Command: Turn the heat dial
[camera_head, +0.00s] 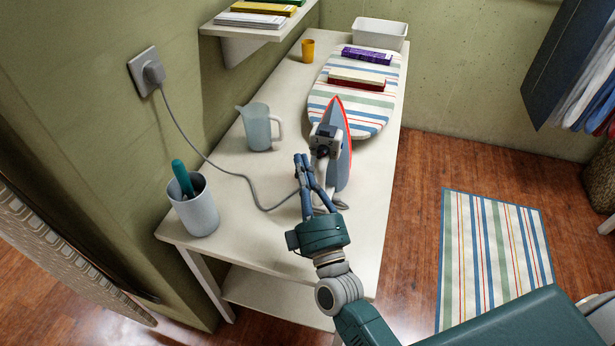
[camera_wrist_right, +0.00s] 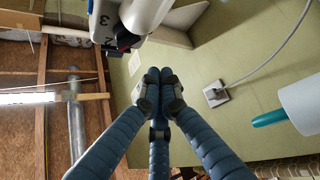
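The iron (camera_head: 341,150) stands upright on its heel on the white table, its grey soleplate edged in red facing right. Its light handle side with dark parts (camera_head: 325,131) faces left; I cannot clearly make out the heat dial. My right gripper (camera_head: 303,160) is just left of the iron's handle, its fingertips together with nothing seen between them. In the wrist view the closed fingertips (camera_wrist_right: 159,84) are apart from the iron's pale body (camera_wrist_right: 142,14), which has a dark and red part (camera_wrist_right: 124,40). My left gripper is not in view.
A cord runs from the wall plug (camera_head: 153,73) across the table (camera_head: 240,222). A translucent jug (camera_head: 258,128) and a grey cup (camera_head: 196,210) with a teal-handled item stand left. Behind are a striped board (camera_head: 368,102), books (camera_head: 357,79), a yellow cup (camera_head: 308,50) and a white bin (camera_head: 379,34).

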